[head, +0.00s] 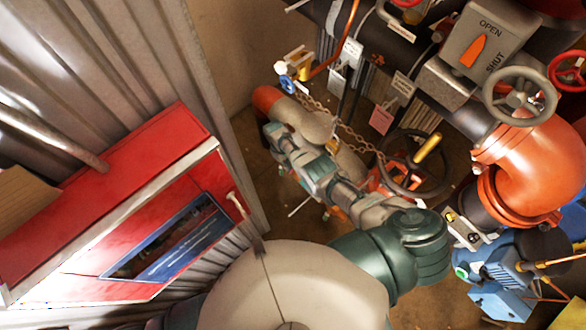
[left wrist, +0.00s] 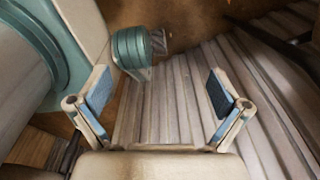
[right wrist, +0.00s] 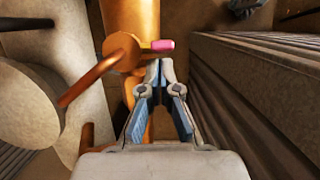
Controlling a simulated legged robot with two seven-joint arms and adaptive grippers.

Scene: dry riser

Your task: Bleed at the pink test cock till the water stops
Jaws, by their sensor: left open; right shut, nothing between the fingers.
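The pink test cock shows in the right wrist view as a short pink handle (right wrist: 160,45) on an orange fitting (right wrist: 122,52), against an orange pipe (right wrist: 128,15). My right gripper (right wrist: 160,63) is shut and empty, its fingertips just below the pink handle; I cannot tell whether they touch it. In the head view my right gripper (head: 270,130) is by the red pipe end (head: 266,97), and the pink handle cannot be made out there. No running water can be made out. My left gripper (left wrist: 158,92) is open and empty in the left wrist view, away from the cock.
A red cabinet (head: 110,190) stands at the left against corrugated metal. A grey OPEN/SHUT indicator box (head: 483,40), a grey handwheel (head: 520,95), an orange elbow (head: 540,165) and a blue pump (head: 497,270) crowd the right. A pink tag (head: 381,120) hangs near the middle.

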